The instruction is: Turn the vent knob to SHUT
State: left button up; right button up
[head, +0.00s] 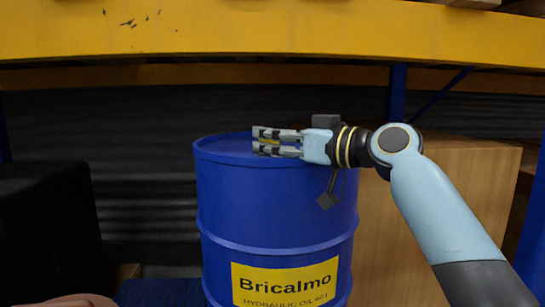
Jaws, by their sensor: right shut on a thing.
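A blue drum (275,210) labelled Bricalmo, hydraulic oil, stands upright in the middle of the head view. My right gripper (262,141) comes in from the right and lies level over the drum's top. My left gripper is not in view.
A yellow shelf beam (270,30) crosses above the drum. A black box-like object (45,230) stands at the left. A brown box (400,240) stands behind my right arm. A dark corrugated wall (140,150) closes the back.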

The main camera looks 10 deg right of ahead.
jog(key=o, duration=1.2)
jog(key=v, duration=1.2)
jog(key=shift+w+d, duration=0.1)
jog(key=shift+d, duration=0.05)
